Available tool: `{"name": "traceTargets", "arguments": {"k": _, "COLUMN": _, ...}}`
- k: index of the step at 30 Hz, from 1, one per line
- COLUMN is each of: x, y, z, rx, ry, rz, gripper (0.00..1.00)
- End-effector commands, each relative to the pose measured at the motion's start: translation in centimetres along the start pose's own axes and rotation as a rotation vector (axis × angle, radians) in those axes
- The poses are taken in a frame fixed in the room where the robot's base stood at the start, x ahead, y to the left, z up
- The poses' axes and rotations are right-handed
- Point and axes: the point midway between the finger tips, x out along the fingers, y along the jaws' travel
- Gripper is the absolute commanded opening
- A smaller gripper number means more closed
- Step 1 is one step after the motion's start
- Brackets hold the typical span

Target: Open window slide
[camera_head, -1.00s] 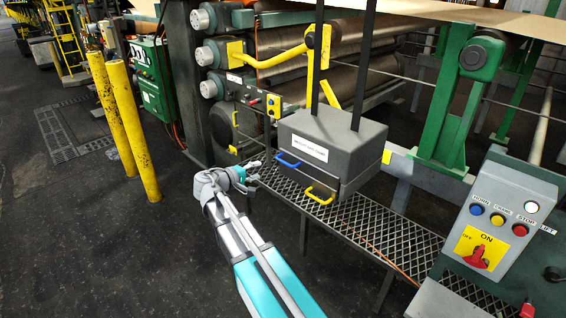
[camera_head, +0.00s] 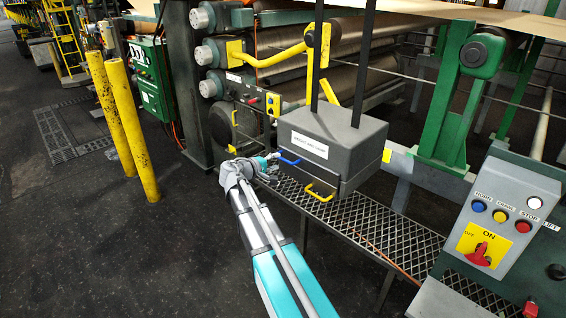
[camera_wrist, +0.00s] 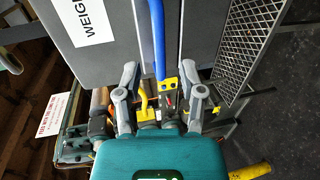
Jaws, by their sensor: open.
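A dark grey box (camera_head: 335,140) with a white label hangs on two black uprights above the mesh walkway. A blue handle (camera_head: 289,159) is on its left face and a yellow handle (camera_head: 320,194) is low on its front. My gripper (camera_head: 270,165) is open just left of the blue handle. In the wrist view the blue handle (camera_wrist: 159,40) lies in line with the gap between the two fingers of my gripper (camera_wrist: 163,84). I cannot tell whether the fingers touch it. Nothing in view is marked as a window slide.
The mesh walkway (camera_head: 350,222) runs under the box. A control panel (camera_head: 500,215) with buttons and a red switch stands at the right. Large rollers (camera_head: 340,85) are behind. Two yellow posts (camera_head: 133,130) stand at the left, with open floor before them.

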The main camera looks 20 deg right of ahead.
Motion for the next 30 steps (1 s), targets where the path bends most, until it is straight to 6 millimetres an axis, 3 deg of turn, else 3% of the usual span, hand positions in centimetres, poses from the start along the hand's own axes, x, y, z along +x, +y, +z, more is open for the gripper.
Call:
{"name": "traceTargets", "arguments": {"k": 9, "x": 3.8, "y": -0.1, "z": -0.1, "rx": 0.000, "ry": -0.001, "rz": 0.000, "gripper": 0.51}}
{"name": "traceTargets", "arguments": {"k": 23, "x": 4.5, "y": 0.0, "z": 0.0, "rx": -0.001, "ry": 0.001, "rz": 0.000, "gripper": 0.51}}
{"name": "traceTargets", "arguments": {"k": 30, "x": 4.4, "y": 0.0, "z": 0.0, "rx": -0.001, "ry": 0.001, "rz": 0.000, "gripper": 0.10}}
